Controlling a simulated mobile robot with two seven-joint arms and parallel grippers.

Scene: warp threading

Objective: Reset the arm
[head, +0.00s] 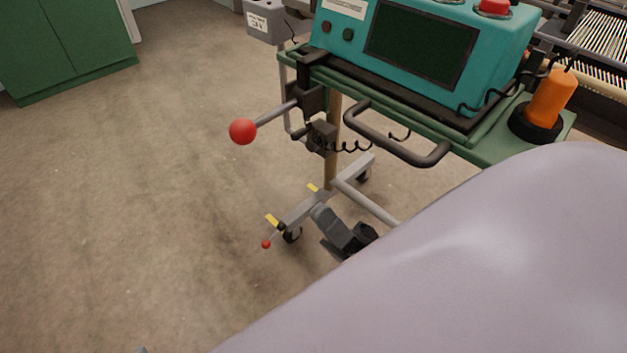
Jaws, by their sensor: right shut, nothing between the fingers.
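My right gripper (338,237) shows small and dark near the cart's foot. It is shut with nothing between its fingers. My own large pale arm link fills the lower right and hides part of that arm. My left gripper cannot be made out; only a tiny grey sliver shows at the bottom edge.
A green-topped cart (485,150) carries a teal control box (490,50) and an orange cone (551,97) on a black base. A lever with a red ball (243,131) and a dark handle (425,159) stick out. A green cabinet (65,45) stands upper left. The left floor is clear.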

